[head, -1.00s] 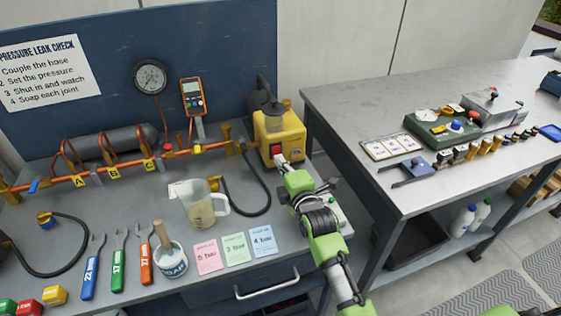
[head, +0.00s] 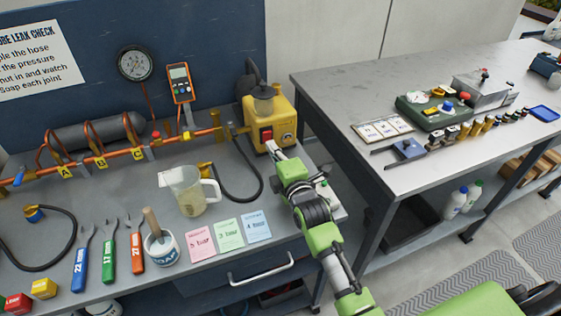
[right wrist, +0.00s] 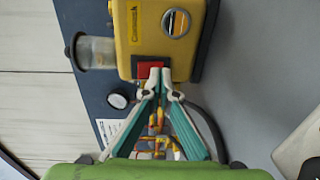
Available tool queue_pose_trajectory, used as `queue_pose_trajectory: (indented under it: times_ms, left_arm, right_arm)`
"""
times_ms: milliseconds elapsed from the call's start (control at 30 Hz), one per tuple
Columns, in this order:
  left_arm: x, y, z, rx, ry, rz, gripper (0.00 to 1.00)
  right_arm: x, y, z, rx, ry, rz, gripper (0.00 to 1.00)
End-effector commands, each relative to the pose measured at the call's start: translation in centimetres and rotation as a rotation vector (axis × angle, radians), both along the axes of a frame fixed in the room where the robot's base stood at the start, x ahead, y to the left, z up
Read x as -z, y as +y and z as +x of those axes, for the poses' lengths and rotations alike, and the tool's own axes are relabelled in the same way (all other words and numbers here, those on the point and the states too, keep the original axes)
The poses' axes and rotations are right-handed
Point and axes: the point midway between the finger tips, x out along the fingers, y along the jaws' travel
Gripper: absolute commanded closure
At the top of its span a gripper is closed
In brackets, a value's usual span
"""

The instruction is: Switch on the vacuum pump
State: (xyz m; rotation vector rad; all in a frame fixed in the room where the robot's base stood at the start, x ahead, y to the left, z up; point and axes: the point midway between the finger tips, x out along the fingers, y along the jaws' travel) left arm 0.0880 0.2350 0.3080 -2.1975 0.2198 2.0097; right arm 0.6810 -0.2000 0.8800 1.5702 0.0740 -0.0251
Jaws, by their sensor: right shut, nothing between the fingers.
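The vacuum pump (head: 284,121) is a yellow box with a clear jar on top, standing at the right end of the left bench. A red switch (head: 266,134) is on its front face. My right gripper (head: 270,146) is shut and empty, its fingertips right by the switch. In the right wrist view the pump (right wrist: 130,38) fills the top, and the fingertips (right wrist: 160,72) overlap the red switch (right wrist: 144,69). I cannot tell whether they touch it or which way it is set. My left gripper is out of view.
A black hose (head: 250,193) loops left of my right arm. A clear jug (head: 184,196), coloured cards (head: 229,234) and wrenches (head: 108,252) lie on the bench. A second bench (head: 340,95) stands to the right, past a gap.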

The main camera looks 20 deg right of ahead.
Motion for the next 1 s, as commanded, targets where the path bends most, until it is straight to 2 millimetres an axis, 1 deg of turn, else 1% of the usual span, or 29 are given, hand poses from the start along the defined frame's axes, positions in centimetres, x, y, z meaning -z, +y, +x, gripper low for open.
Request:
queue_pose_trajectory:
  times_ms: [33, 300, 400, 500, 667, 1000]
  left_arm:
    - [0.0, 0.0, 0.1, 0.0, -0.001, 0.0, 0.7]
    - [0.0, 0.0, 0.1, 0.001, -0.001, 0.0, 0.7]
    - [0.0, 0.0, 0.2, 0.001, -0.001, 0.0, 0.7]
    - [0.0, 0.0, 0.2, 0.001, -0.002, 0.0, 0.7]
    - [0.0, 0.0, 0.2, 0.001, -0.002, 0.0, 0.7]
    - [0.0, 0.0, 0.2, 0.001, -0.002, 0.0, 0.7]
  right_arm:
    - [0.0, 0.0, -1.0, 0.0, 0.001, -0.003, 1.0]
    - [-0.3, -0.2, -6.8, -0.001, 0.003, -0.003, 1.0]
    - [-0.4, -0.3, -8.5, -0.001, 0.002, -0.002, 1.0]
    - [-0.5, -0.3, -9.7, 0.0, 0.002, -0.003, 1.0]
    - [-0.6, -0.3, -10.5, 0.0, 0.0, -0.002, 1.0]
    - [-0.6, -0.3, -10.5, 0.0, 0.0, -0.002, 1.0]
